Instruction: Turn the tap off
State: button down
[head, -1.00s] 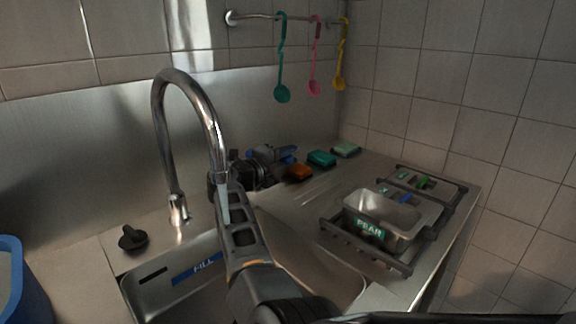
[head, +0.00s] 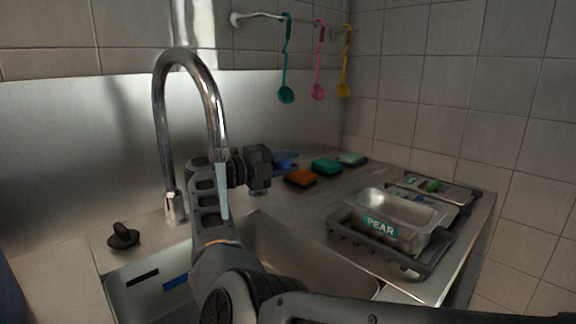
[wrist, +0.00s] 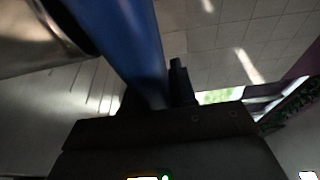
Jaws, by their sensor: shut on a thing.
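The tap (head: 187,60) is a tall chrome gooseneck at the sink. A pale stream (head: 222,190) hangs straight down from its spout, in front of my arm. A black knob (head: 123,237) stands on the counter left of the tap base; I cannot tell whether it is the tap's handle. My gripper (head: 272,164) is right of the spout, apart from the knob, pointing right. It is shut on a long blue object (wrist: 125,40); its blue end also shows in the head view (head: 287,158). My arm hides part of the sink.
Orange (head: 300,178), teal (head: 326,166) and pale green (head: 352,159) sponges lie behind the sink. A metal tub labelled PEAR (head: 405,212) sits in a dark rack at right. Green, pink and yellow ladles hang from a wall rail (head: 258,15). The counter around the knob is clear.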

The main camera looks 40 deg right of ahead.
jog(key=c, duration=1)
grip_release()
